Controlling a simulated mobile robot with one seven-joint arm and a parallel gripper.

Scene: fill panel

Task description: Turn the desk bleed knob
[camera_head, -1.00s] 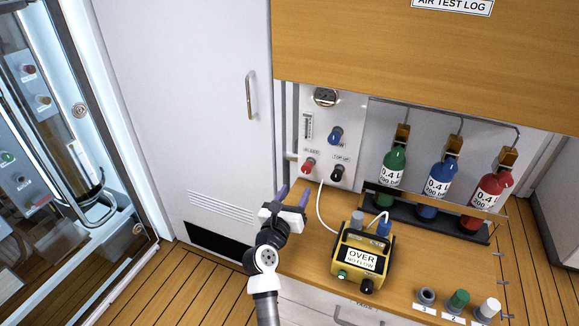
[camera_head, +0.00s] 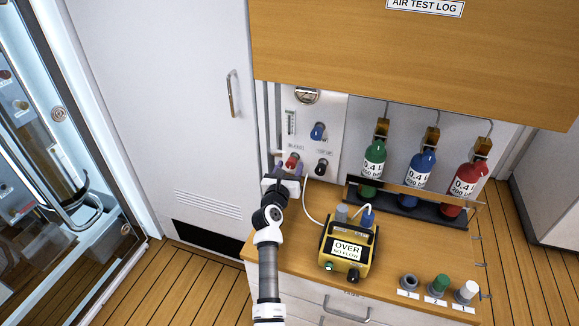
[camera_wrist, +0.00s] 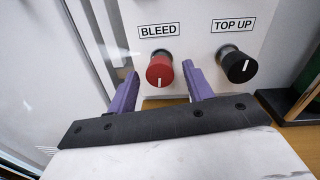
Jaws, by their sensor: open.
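The red bleed knob (camera_wrist: 160,69) sits on the white panel (camera_wrist: 190,20) under a "BLEED" label, with its white pointer mark near vertical. It also shows in the head view (camera_head: 291,161), just beyond my gripper. My gripper (camera_wrist: 157,85) is open with nothing between its purple fingers. In the wrist view the fingers stand to the left and right of the red knob, which appears between their tips. I cannot tell whether the tips have reached the knob's depth. In the head view my gripper (camera_head: 284,170) is partly hidden by its own wrist.
The black top up knob (camera_wrist: 238,66) is close to the right finger. A blue knob (camera_head: 318,131) is above on the panel. A yellow meter (camera_head: 345,247) with a white tube stands on the desk. Green (camera_head: 373,165), blue (camera_head: 421,177) and red (camera_head: 465,188) bottles stand right.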

